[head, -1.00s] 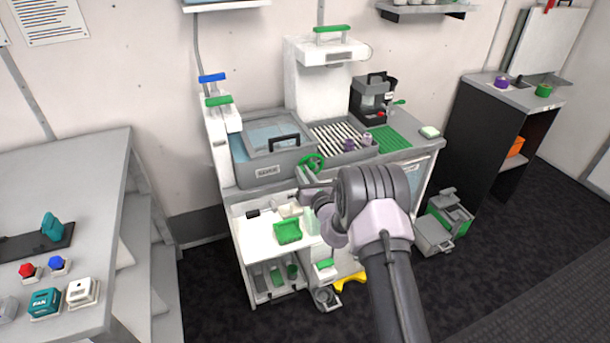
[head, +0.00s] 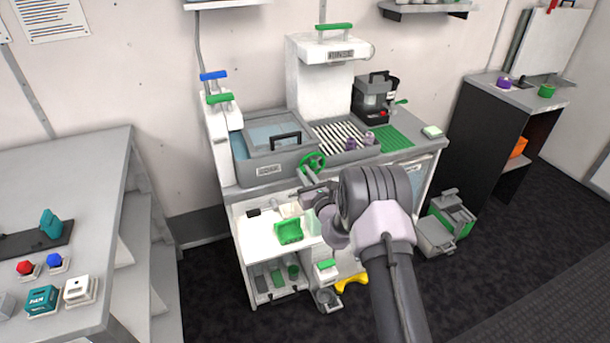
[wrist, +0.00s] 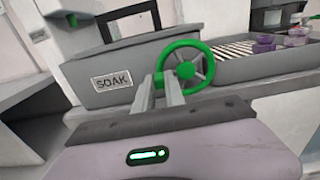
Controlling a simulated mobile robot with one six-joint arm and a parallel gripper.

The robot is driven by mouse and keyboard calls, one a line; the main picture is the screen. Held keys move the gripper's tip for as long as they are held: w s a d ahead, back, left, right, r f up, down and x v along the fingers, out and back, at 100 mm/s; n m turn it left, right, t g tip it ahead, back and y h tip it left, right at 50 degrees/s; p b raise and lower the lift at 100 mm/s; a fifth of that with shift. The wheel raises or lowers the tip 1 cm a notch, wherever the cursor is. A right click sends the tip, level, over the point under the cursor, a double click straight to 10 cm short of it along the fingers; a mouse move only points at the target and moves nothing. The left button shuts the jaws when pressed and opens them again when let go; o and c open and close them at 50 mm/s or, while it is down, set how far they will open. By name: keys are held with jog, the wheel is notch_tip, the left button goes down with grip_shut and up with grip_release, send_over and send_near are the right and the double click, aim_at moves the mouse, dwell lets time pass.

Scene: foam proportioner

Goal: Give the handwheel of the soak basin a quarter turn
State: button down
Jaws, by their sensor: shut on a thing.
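The green handwheel (head: 313,161) is on the front of the grey soak basin (head: 262,168), by its right end. In the wrist view the handwheel (wrist: 186,70) shows a round rim, spokes and a hub, to the right of the SOAK label on the basin (wrist: 85,62). My gripper (wrist: 164,78) reaches the wheel from below, its two fingers close together and shut on the left part of the green rim. The fingertips hide a bit of that rim. In the head view my arm partly hides the gripper.
A slatted tray (head: 338,137) with small purple items lies right of the basin. A white shelf with a green bin (head: 289,232) is below the wheel. Blue- and green-topped handles (head: 216,87) stand left of the basin. A grey table (head: 80,190) is at left.

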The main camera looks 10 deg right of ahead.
jog(key=c, duration=1.4)
grip_release()
jog(key=s+d+p, duration=0.3)
jog(key=s, duration=1.4)
jog(key=shift+d, duration=0.2)
